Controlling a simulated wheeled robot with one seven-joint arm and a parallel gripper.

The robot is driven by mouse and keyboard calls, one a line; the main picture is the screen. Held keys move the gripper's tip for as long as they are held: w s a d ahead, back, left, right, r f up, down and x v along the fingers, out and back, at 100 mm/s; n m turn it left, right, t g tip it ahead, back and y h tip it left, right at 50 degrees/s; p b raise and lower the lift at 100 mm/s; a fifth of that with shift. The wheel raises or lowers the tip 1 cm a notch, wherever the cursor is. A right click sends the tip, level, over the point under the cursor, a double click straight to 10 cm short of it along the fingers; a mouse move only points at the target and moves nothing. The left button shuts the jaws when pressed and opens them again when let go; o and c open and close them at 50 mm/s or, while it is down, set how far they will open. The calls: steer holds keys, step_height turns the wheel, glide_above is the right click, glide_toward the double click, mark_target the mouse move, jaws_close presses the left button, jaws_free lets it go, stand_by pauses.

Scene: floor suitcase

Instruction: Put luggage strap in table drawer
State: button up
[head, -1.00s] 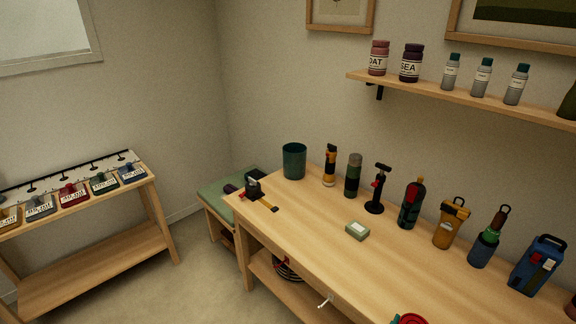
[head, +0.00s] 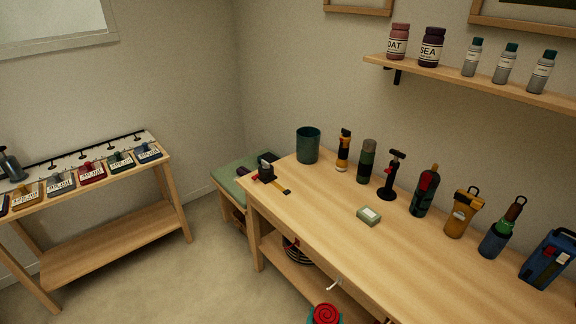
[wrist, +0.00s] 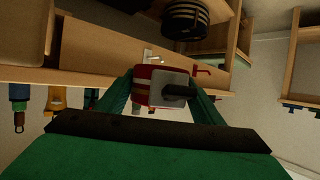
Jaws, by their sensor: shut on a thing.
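The luggage strap, a red coil, shows at the bottom edge of the head view (head: 326,315). In the wrist view it is a red roll with a grey buckle (wrist: 165,88). My gripper (wrist: 161,84) has green fingers shut on both sides of it. The gripper holds it in front of the wooden table (head: 300,217), off the tabletop. The table's front carries a light drawer handle (head: 335,284), just above the strap in the head view. The drawer looks closed, but its edges are hard to make out.
A teal cup (head: 308,146), flashlight (head: 343,151) and several tools line the wall side. A dark striped coil (head: 298,252) is on the lower shelf. Open floor lies left of the table.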

steer(key=s+a+f+n+y, duration=0.2)
steer(key=a+f+y, duration=0.1)
steer(key=a+f, duration=0.6)
steer(key=a, duration=0.2)
steer(key=shift+s+a+f+t, duration=0.3)
steer(key=shift+s+a, duration=0.05)
steer(key=shift+a, duration=0.05)
